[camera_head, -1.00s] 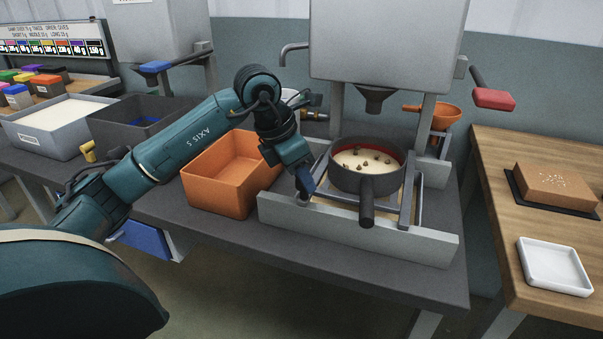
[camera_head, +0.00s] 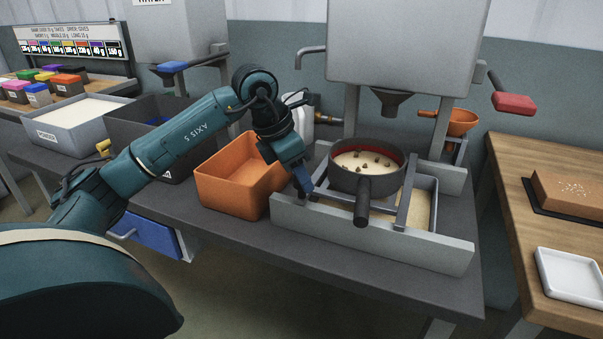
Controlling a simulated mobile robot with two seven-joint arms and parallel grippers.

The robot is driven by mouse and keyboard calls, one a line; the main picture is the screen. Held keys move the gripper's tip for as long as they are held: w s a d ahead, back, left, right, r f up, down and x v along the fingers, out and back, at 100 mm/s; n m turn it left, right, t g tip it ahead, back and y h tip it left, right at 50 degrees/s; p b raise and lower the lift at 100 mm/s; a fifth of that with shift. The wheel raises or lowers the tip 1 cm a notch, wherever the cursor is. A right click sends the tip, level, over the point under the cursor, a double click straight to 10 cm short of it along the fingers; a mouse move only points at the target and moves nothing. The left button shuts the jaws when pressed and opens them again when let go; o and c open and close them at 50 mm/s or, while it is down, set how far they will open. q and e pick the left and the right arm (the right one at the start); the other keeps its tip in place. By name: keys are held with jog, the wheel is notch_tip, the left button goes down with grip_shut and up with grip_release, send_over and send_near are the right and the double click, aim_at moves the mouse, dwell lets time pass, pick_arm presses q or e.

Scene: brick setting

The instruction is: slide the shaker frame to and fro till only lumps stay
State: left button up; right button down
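The shaker frame (camera_head: 405,204) is a grey frame lying across two pale rails. It carries a dark round sieve (camera_head: 366,180) with a stubby handle towards me. Pale powder with several brown lumps (camera_head: 371,160) lies inside the sieve, below a red inner band. A tray of pale powder (camera_head: 421,208) shows under the frame at the right. My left gripper (camera_head: 303,183) points down at the frame's left end and appears shut on it; the fingertips are small and partly hidden. My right gripper is not in view.
A hopper spout (camera_head: 389,102) hangs over the sieve. An orange bin (camera_head: 240,190) stands close left of the rails. An orange funnel (camera_head: 462,122) and a red lever (camera_head: 513,103) are behind right. A wooden table (camera_head: 520,205) holds a white tray (camera_head: 571,276).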

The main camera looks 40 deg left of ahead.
pick_arm(q)
jog(key=shift+o, duration=1.4)
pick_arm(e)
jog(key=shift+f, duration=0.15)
pick_arm(q)
jog(key=p+v, duration=0.1)
jog(key=v, duration=1.2)
jog(key=shift+p, duration=0.3)
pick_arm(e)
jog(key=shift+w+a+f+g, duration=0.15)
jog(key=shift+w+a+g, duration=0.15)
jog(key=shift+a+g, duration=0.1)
pick_arm(q)
jog(key=shift+a, duration=0.1)
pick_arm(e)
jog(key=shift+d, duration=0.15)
pick_arm(q)
jog(key=x, duration=1.3)
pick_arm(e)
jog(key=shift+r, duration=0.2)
